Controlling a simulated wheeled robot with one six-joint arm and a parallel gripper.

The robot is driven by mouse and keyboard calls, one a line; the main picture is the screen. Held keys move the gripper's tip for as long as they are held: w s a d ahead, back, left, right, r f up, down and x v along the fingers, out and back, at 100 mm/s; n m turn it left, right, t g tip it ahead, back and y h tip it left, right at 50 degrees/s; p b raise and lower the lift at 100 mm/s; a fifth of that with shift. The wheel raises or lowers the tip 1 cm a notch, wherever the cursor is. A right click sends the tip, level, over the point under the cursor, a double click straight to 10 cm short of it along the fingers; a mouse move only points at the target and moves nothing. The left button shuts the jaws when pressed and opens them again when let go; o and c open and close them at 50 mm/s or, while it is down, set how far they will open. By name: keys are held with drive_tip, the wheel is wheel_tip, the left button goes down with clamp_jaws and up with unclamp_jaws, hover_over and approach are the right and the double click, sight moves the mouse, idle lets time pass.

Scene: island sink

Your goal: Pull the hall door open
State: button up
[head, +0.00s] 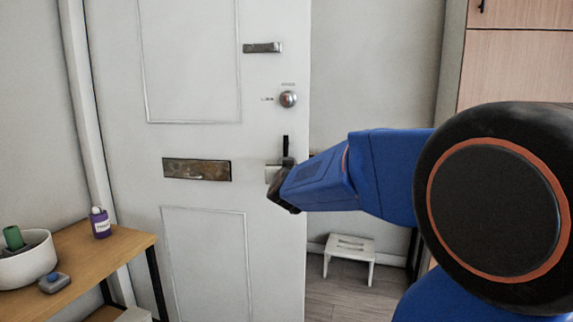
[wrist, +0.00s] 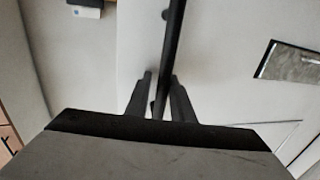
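The white hall door (head: 190,140) fills the middle of the head view. Its free right edge stands out in front of the wall and floor behind it, so the door is ajar. A black upright pull handle (head: 285,145) is near that edge, its lower part hidden by my gripper (head: 274,180). In the wrist view the handle (wrist: 172,40) runs as a dark bar down between the two fingers of my gripper (wrist: 160,85).
A round knob (head: 288,99), a latch (head: 262,47) and a letter plate (head: 197,169) are on the door. A wooden side table (head: 120,240) with a white bowl (head: 27,260) and a purple bottle (head: 100,223) stands at left. A white stool (head: 349,246) stands beyond the door's edge.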

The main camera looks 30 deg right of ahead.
drive_tip(key=shift+a, duration=0.1)
drive_tip(key=v, duration=1.7)
drive_tip(key=shift+s, duration=0.15)
drive_tip(key=shift+a, duration=0.1)
drive_tip(key=s+a+f+n+g+y, duration=0.1)
drive_tip(key=a+f+n+y, duration=0.2)
drive_tip(key=a+f+y, duration=0.35)
drive_tip(key=s+a+f+n+g+y, duration=0.1)
drive_tip(key=s+a+f+n+y, duration=0.2)
drive_tip(key=a, duration=0.6)
drive_tip(key=s+d+f+g, duration=0.2)
drive_tip(key=s+f+g, duration=0.6)
drive_tip(key=s+f, duration=0.6)
drive_tip(key=s, duration=0.2)
drive_tip(key=shift+s, duration=0.3)
drive_tip(key=shift+d, duration=0.1)
